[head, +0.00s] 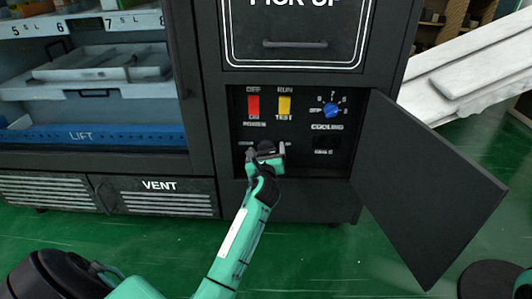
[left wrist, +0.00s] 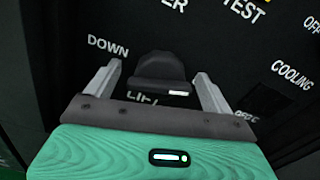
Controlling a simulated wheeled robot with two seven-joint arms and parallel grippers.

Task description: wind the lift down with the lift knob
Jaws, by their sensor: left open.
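The lift knob (left wrist: 160,68) is a dark rounded knob with a short white mark. In the left wrist view it sits on the black panel by the words DOWN and LIFT. My left gripper (left wrist: 156,84) is open, with one finger on each side of the knob; I cannot tell whether they touch it. In the head view the left gripper (head: 266,150) is at the lower left of the control panel and hides the knob. The lift (head: 140,134) shows as a blue bar marked LIFT behind the window. The right gripper is not in view.
The panel has a red power switch (head: 253,105), a yellow run/test switch (head: 284,105) and a blue cooling dial (head: 332,110). The open panel door (head: 425,190) juts out to the right. The pick-up hatch (head: 295,43) is above. The green floor in front is mostly clear.

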